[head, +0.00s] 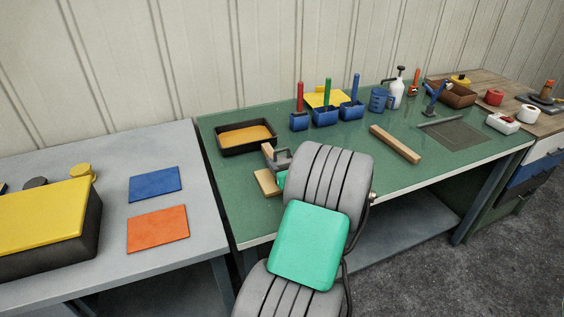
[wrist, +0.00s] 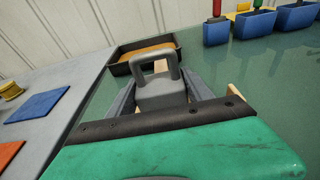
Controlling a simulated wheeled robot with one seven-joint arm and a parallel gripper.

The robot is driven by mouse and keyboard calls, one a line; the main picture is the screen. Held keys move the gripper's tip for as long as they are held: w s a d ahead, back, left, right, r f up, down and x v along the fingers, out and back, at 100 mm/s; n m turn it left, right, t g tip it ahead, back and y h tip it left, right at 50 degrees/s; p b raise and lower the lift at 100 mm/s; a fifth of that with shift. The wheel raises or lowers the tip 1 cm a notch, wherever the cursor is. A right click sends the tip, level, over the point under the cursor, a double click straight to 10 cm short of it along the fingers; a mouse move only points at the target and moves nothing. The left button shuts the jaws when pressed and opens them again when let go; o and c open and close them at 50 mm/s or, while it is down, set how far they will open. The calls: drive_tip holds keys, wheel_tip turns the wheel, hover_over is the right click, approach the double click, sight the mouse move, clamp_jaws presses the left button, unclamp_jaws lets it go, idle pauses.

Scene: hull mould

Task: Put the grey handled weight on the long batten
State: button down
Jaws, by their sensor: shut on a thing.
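The grey handled weight (wrist: 160,92) is between the two fingers of my gripper (wrist: 163,95) in the wrist view, its loop handle pointing up. My gripper is shut on it. In the head view the weight (head: 281,158) shows only in part at the left of my arm, above the left part of the green bench; my arm hides the rest. The long batten (head: 395,144) is a pale wooden bar lying on the green bench, right of my arm and apart from the weight. I cannot tell how high the weight is above the bench.
A pale wooden block (head: 267,182) shows close to my gripper, partly hidden. A black tray (head: 246,148) with orange contents lies behind it. Blue bins (head: 325,117) with upright handles stand at the back. The bench around the batten is mostly clear.

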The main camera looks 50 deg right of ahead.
drive_tip(key=shift+r, duration=0.3)
drive_tip(key=shift+f, duration=0.15)
drive_tip(key=shift+c, duration=2.1)
unclamp_jaws()
drive_tip(key=shift+f, duration=0.15)
drive_tip(key=shift+a, duration=0.1)
drive_tip(key=shift+r, duration=0.25)
drive_tip(key=v, duration=1.2)
drive_tip(key=shift+f, duration=0.15)
